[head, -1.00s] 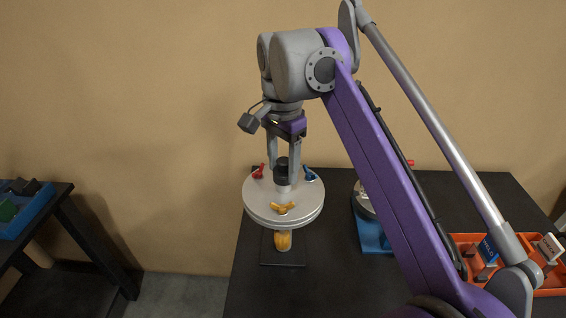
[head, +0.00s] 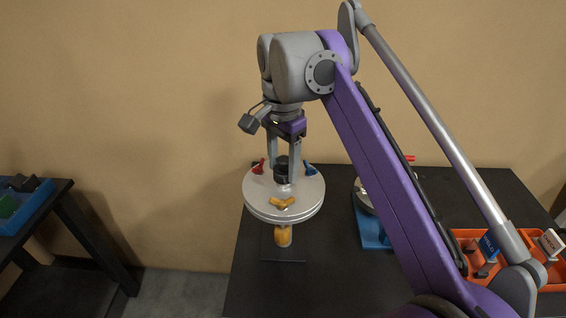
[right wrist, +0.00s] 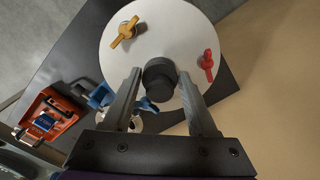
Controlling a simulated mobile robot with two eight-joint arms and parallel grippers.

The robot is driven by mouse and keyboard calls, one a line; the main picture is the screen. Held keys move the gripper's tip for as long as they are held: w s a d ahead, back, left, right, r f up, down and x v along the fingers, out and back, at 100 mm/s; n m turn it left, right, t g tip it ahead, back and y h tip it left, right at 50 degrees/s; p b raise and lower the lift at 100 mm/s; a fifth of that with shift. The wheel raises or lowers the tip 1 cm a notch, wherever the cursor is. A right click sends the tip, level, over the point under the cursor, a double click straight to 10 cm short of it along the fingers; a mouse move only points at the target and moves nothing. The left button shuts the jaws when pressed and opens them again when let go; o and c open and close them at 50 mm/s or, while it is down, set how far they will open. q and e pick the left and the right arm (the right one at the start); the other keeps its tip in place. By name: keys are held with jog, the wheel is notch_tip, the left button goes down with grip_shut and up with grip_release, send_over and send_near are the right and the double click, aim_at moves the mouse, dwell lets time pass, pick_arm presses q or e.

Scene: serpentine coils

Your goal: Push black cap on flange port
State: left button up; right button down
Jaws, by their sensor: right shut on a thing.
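The black cap (head: 281,169) is upright over the middle of the round pale flange plate (head: 262,200). My right gripper (head: 282,178) points straight down and is shut on the cap, one finger on each side. In the right wrist view the cap (right wrist: 159,79) shows between the fingertips, over the plate (right wrist: 170,25). A short piece of the grey flange port (head: 283,187) shows just under the cap. I cannot tell how far the cap sits over the port. My left gripper is not in view.
Yellow (head: 283,203), red (head: 258,167) and blue (head: 310,169) wing handles ring the plate. A blue stand (head: 371,235) and an orange bin (head: 471,243) are to the right on the black table (head: 340,280). A blue tray (head: 38,196) is at far left.

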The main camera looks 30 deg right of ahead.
aim_at(283, 159)
jog(key=shift+c, duration=0.6)
grip_release()
jog(key=shift+f, duration=0.1)
notch_tip(283, 159, up, 11)
jog(key=p, duration=0.3)
